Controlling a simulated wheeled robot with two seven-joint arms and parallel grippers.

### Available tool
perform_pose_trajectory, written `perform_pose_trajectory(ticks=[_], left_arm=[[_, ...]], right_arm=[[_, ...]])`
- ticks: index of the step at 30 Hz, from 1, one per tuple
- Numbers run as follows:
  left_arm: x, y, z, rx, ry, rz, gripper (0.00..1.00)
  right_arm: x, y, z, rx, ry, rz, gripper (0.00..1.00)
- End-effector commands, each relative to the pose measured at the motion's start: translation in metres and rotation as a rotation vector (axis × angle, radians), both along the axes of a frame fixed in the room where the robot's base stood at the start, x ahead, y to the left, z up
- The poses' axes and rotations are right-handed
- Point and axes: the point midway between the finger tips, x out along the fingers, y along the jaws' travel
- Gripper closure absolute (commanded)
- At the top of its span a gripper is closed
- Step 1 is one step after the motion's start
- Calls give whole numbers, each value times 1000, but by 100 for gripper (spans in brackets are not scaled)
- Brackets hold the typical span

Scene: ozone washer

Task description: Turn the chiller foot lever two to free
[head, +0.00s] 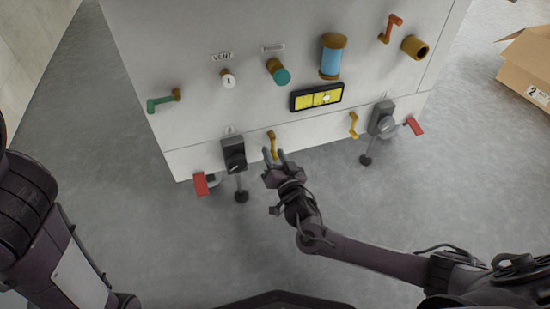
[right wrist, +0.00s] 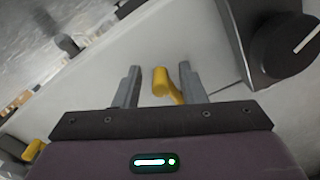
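A white machine (head: 240,20) stands in front of me. Two yellow levers sit on its lower front panel, a left one (head: 272,143) and a right one (head: 353,124). No label shows which is lever two. My right gripper (head: 275,155) is open at the left yellow lever. In the right wrist view this lever (right wrist: 162,82) shows between the two spread fingers (right wrist: 160,82), apart from the left finger and close to the right one. Contact cannot be told. The other yellow lever (right wrist: 33,150) shows at lower left there. My left gripper is out of view.
A dark grey switch box (head: 234,150) with a knob (right wrist: 285,45) is close to the right gripper. Red pedals (head: 201,184) (head: 414,126) and black feet (head: 241,196) stick out low. A cardboard box (head: 528,65) lies at right. The floor in front is clear.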

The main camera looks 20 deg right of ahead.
Motion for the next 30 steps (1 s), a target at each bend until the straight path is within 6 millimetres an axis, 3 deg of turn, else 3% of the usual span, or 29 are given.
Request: perform_pose_trajectory(ticks=[4,13,23,30], left_arm=[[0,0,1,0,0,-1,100],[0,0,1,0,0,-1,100],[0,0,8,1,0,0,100],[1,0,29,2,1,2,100]], right_arm=[[0,0,0,0,0,0,63],[0,0,0,0,0,0,100],[-1,-4,3,-41,-1,-3,100],[0,-12,6,-183,-4,-6,100]])
